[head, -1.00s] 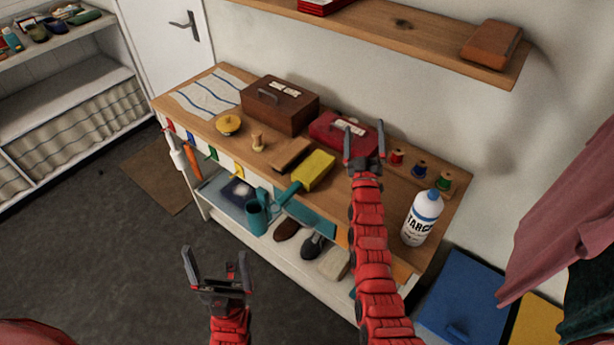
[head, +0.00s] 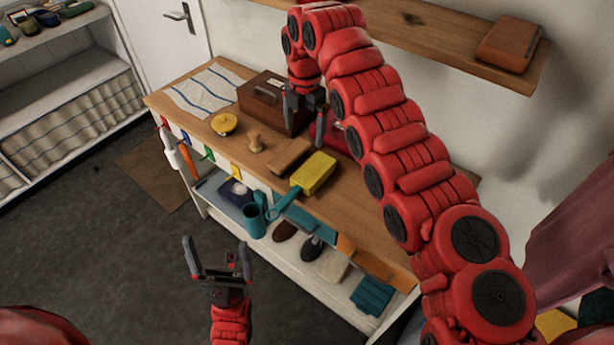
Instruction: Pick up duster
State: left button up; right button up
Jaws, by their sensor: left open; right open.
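The likely duster (head: 317,173) has a flat yellow head and a teal handle. It lies on the wooden counter (head: 350,212) with its handle over the front edge. My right gripper (head: 305,122) is open and points down behind and slightly left of the duster, in front of the brown box and the red box. It appears apart from the duster. My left gripper (head: 217,258) is open and empty, low in front of the counter over the floor. My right arm hides the counter's right part.
A brown wooden box (head: 262,95), a yellow round object (head: 224,124), a small wooden knob (head: 255,143) and a tan block (head: 290,155) stand near the duster. A teal can (head: 254,218) is below the front edge. A shelf (head: 430,35) is above.

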jog(key=p, duration=0.4)
send_over(307, 175)
notch_tip(307, 175, down, 11)
jog(key=shift+s+a+f, duration=0.1)
jog(key=shift+s+a, duration=0.05)
notch_tip(307, 175, down, 4)
jog(key=shift+f+p, duration=0.2)
jog(key=shift+p, duration=1.05)
jog(key=shift+f, duration=0.6)
jog(key=shift+c, duration=0.2)
jog(key=c, duration=1.1)
jog(key=shift+c, duration=0.2)
